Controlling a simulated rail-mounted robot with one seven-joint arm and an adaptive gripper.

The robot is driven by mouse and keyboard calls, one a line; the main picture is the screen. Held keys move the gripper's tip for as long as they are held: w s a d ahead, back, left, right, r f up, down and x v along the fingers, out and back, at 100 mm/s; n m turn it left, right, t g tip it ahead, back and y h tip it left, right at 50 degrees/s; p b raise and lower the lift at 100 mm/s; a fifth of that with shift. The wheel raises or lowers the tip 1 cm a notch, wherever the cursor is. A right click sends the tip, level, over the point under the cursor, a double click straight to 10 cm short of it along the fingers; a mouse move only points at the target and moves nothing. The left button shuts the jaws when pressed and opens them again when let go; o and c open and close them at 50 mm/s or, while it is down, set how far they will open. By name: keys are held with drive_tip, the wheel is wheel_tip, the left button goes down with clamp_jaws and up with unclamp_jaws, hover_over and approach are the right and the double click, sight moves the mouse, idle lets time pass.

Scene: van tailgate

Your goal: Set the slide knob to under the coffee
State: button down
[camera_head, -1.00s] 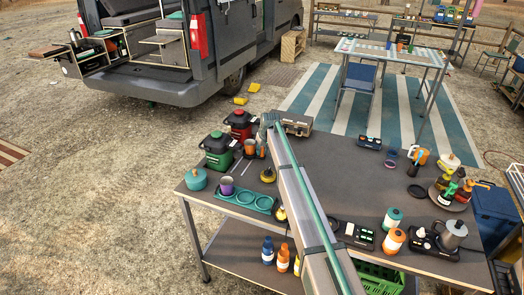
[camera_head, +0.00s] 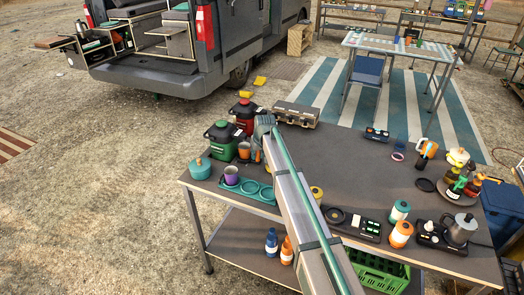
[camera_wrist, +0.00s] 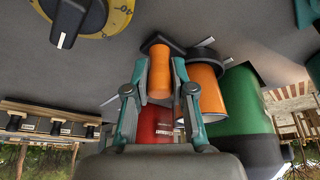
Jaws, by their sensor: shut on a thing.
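My gripper (camera_wrist: 159,100) is shut on an orange cylindrical knob (camera_wrist: 160,78) with a dark base in the wrist view. An orange cup (camera_wrist: 206,88) stands right beside the knob. Behind them are a red dispenser (camera_wrist: 158,124), partly hidden by my gripper, and a green dispenser (camera_wrist: 243,105). Their labels are too small to read. In the head view my gripper (camera_head: 264,126) is at the table's far left part, beside the red dispenser (camera_head: 246,113). The orange cup (camera_head: 243,150) is near the right side of the green dispenser (camera_head: 222,142). My arm hides most of the knob there.
A teal pot (camera_head: 197,168) and a teal cup tray (camera_head: 258,191) with a purple cup (camera_head: 231,175) stand at the front left. A yellow dial (camera_wrist: 85,16) is close in the wrist view. A case (camera_head: 296,115) lies at the back. The table's middle is clear.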

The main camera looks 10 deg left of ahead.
drive_tip(key=shift+s, duration=0.2)
drive_tip(key=c, duration=1.2)
unclamp_jaws()
drive_tip(key=shift+a, duration=0.1)
drive_tip(key=shift+c, duration=0.2)
drive_tip(key=shift+r, duration=0.1)
drive_tip(key=v, duration=1.2)
